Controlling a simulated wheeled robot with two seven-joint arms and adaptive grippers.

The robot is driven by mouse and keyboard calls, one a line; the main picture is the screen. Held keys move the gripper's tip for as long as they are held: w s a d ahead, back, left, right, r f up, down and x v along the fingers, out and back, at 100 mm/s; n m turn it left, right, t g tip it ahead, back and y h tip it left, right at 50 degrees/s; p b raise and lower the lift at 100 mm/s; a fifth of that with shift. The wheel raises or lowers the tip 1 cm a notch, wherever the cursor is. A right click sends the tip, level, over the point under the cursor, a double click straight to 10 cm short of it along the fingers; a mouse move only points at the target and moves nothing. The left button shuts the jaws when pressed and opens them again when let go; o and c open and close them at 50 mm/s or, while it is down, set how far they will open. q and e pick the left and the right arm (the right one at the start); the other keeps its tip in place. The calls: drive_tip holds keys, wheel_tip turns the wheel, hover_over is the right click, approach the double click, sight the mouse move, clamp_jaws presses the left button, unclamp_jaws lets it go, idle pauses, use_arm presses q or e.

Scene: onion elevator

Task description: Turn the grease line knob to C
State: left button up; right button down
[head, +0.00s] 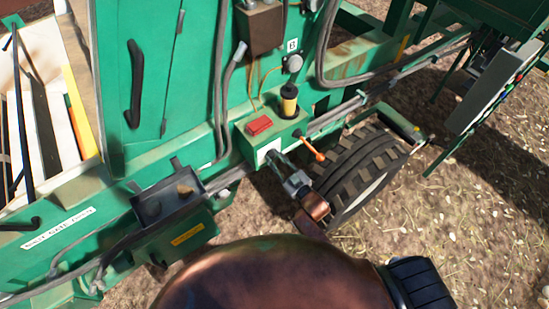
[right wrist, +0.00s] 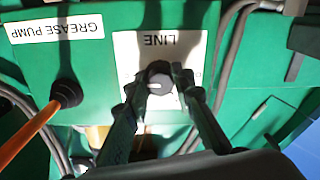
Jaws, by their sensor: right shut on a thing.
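The grease line knob (right wrist: 160,83) is a small dark round knob with a light mark toward the left in the right wrist view. It sits on a white plate (right wrist: 125,45) that reads LINE upside down; its position letters are not readable. My right gripper (head: 284,170) is at the front of the green box (head: 246,146), and the knob is hidden behind it in the head view. In the right wrist view its two fingers stand on either side of the knob and are shut on it. My left gripper is not in view.
An orange lever (head: 310,147) beside the GREASE PUMP label (right wrist: 56,28) sticks out close to my right gripper. A red block (head: 259,125) and a yellow-black cylinder (head: 289,102) are on the box top. A large tyre (head: 365,165) stands to the right.

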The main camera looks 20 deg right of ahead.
drive_tip(key=c, duration=1.7)
unclamp_jaws()
drive_tip(key=shift+o, duration=0.2)
drive_tip(key=v, duration=1.2)
